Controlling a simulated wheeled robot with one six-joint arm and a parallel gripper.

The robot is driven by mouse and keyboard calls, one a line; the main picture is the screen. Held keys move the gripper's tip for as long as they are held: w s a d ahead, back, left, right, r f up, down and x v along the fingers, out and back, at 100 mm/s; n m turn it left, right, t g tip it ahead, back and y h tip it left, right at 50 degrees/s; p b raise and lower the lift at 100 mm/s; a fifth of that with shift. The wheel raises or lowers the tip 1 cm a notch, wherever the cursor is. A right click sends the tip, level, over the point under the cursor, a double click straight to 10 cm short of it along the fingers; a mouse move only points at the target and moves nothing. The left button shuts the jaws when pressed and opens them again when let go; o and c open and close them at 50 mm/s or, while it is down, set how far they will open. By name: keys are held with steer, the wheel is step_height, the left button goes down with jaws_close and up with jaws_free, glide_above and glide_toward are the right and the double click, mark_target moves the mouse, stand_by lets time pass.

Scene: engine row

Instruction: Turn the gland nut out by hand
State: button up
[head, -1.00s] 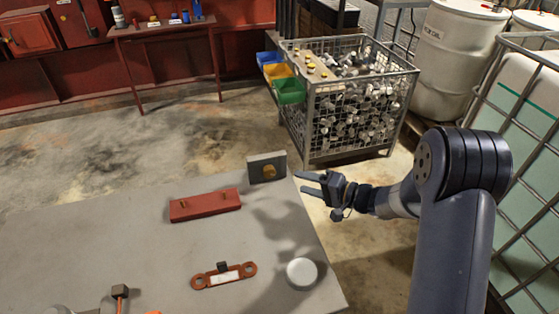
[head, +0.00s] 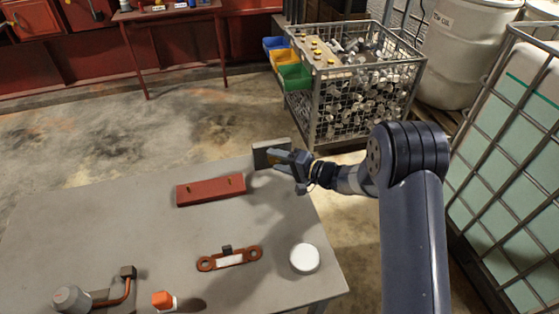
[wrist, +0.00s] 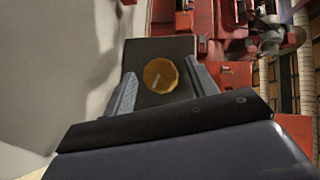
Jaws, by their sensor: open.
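The gland nut is a round, faceted brass piece (wrist: 160,76) with a pale line on its face, set in the face of a dark grey block (wrist: 147,48). The block (head: 262,147) stands upright near the far edge of the grey table in the head view. My gripper (head: 273,160) is at the block's face and hides most of the nut there. In the wrist view my gripper (wrist: 160,68) is open, with one finger on each side of the nut. Gaps show between the fingers and the nut; contact is not visible.
On the table (head: 110,215) lie a red bar (head: 210,190) with two pegs, an orange two-ringed link (head: 229,259), a white round lid (head: 304,258) and a copper pipe piece (head: 118,292). A wire cage of metal parts (head: 360,105) stands behind.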

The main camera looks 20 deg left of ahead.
steer(key=c, duration=1)
steer(key=shift+r, duration=0.1)
